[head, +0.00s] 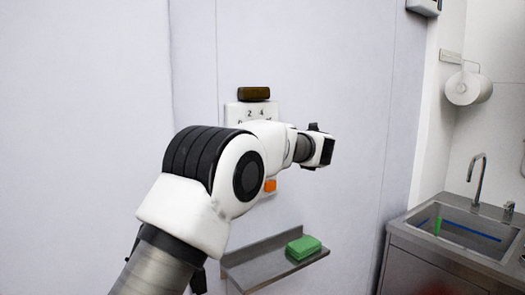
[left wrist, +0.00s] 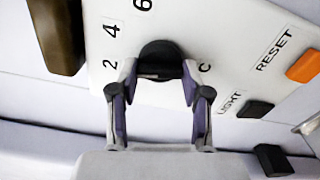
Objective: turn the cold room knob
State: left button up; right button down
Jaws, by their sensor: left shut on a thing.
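The cold room knob (left wrist: 162,52) is a round black dial on a white control panel (left wrist: 105,70), with 2, 4, 6 and C printed around it. In the left wrist view my left gripper (left wrist: 158,76) has its two fingertips on either side of the knob and is shut on it. My right gripper is in neither view.
An orange RESET button (left wrist: 303,66) and a black LIGHT switch (left wrist: 255,109) are on the panel. A dark brown block (head: 254,93) is above it.

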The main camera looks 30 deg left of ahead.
pick_arm(q)
jog(key=shift+r+n+b, duration=0.15)
jog(key=shift+n+b, duration=3.9)
jog(key=shift+n, duration=0.65)
jog(key=o, duration=1.1)
jog(key=shift+o, duration=0.3)
jog(key=shift+w+a+f, duration=0.1)
jog(key=shift+a+f, duration=0.1)
jog(key=shift+d, duration=0.15)
jog(key=v, duration=1.1)
jog(key=shift+d, duration=0.35)
